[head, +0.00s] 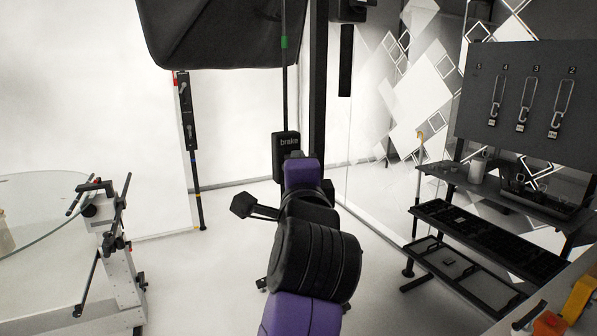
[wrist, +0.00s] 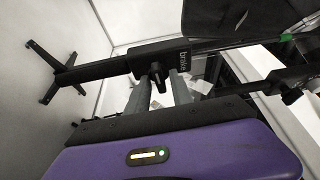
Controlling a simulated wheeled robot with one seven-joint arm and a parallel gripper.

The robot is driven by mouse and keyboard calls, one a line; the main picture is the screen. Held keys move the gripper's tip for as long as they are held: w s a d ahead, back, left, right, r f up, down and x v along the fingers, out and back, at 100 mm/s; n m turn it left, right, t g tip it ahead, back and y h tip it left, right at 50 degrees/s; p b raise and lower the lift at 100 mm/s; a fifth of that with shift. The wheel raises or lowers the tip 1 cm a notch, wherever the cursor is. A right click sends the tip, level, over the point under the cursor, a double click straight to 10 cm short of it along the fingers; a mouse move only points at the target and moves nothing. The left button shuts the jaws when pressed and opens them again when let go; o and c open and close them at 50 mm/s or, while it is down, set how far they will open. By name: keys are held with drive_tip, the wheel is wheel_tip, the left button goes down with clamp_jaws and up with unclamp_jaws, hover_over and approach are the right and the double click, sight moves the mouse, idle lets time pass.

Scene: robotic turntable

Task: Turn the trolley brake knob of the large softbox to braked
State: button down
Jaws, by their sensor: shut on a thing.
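The large softbox (head: 222,30) hangs at the top of the head view, its black hood seen from below. Its pole carries a black box labelled "brake" (head: 286,145), which also shows in the wrist view (wrist: 182,57). The black brake knob (wrist: 157,74) sticks out below this box in the wrist view. My gripper (wrist: 159,90) is shut on the knob, with one grey finger on each side of it. In the head view my purple and black arm hides the knob and the fingers. I cannot tell which setting the knob points to.
A round glass table (head: 40,205) and a white stand with black handles (head: 118,265) are at the left. A dark workbench (head: 490,240) and a hook board (head: 525,95) stand at the right. The white floor between is mostly clear.

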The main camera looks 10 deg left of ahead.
drive_tip(key=shift+f+m, duration=0.1)
drive_tip(key=shift+m, duration=0.2)
idle(0.4)
drive_tip(key=c, duration=1.5)
unclamp_jaws()
drive_tip(key=shift+o, duration=0.2)
drive_tip(key=b+v, duration=0.2)
drive_tip(key=v, duration=0.5)
drive_tip(key=shift+s, duration=0.4)
